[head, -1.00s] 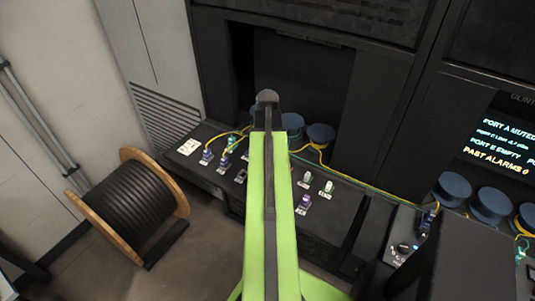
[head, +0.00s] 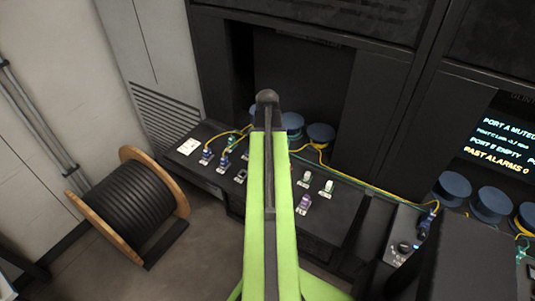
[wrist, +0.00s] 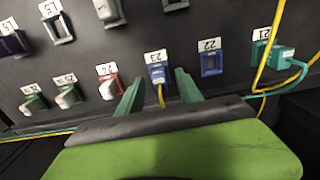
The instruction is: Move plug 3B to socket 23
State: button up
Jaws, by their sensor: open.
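In the wrist view my gripper (wrist: 160,86) is open, with its two green fingers apart. A blue plug (wrist: 158,74) with a yellow cable sits in a socket between and just beyond the fingertips. The label above it (wrist: 155,56) seems to read 23. A teal plug (wrist: 283,57) sits at the socket labelled 21. I cannot read any plug's own name, so I cannot tell which is 3B. In the head view my arm hides the gripper.
The sloped black panel (head: 338,212) carries several sockets and plugs. Thin yellow and green cables run along its back. In the wrist view, white-capped sockets (wrist: 69,97) stand left of the fingers. A wooden cable drum (head: 140,208) stands on the floor at left.

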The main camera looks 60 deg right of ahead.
notch_tip(320, 180, up, 17)
jog(key=p, duration=1.6)
jog(key=shift+p, duration=0.3)
